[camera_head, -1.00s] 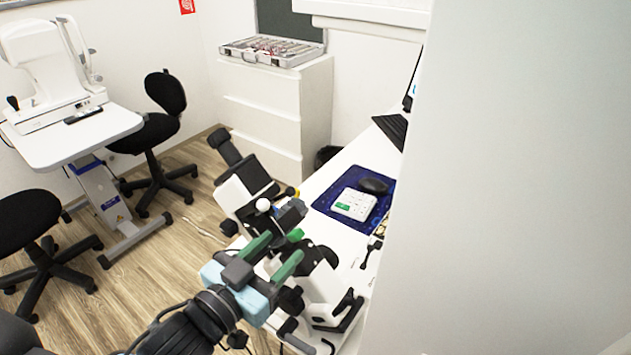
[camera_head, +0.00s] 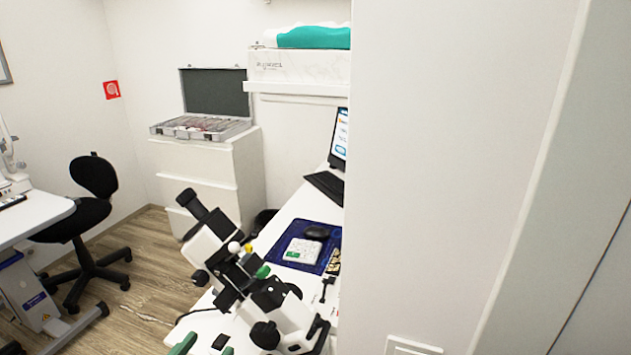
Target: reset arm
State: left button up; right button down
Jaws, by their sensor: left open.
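My left gripper (camera_head: 206,346) shows only at the bottom edge of the head view. The tips of its two green fingers are in view and stand apart, with nothing seen between them. The rest of the gripper and its arm are cut off by the frame. The fingertips appear just in front of and below a black and white eyepiece instrument (camera_head: 290,318) on the white desk; I cannot tell the gap between them. My right gripper is not in view.
A blue mat (camera_head: 273,249) with a mouse (camera_head: 316,232) and a white keypad (camera_head: 301,251) lies on the desk. A pale wall (camera_head: 450,180) fills the right. A black chair (camera_head: 93,178) and white drawers (camera_head: 243,175) stand left.

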pick_arm(q)
jog(key=s+a+f+g+y, duration=0.1)
jog(key=s+f, duration=0.1)
jog(key=f, duration=0.4)
jog(key=s+f+n+g+p, duration=0.1)
jog(key=s+f, duration=0.2)
jog(key=f, duration=0.2)
jog(key=s+a+f+g+y, duration=0.1)
jog(key=s+f, duration=0.1)
jog(key=f, duration=0.4)
jog(key=s+a+f+n+g+y+p, duration=0.1)
jog(key=s+f+g, duration=0.3)
jog(key=s+f, duration=1)
jog(key=s+a, duration=0.1)
jog(key=s, duration=0.2)
jog(key=shift+f+g+y, duration=0.2)
jog(key=shift+g+y, duration=0.1)
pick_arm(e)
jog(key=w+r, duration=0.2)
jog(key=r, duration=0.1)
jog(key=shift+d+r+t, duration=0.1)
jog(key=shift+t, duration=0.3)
pick_arm(q)
jog(key=shift+w, duration=0.1)
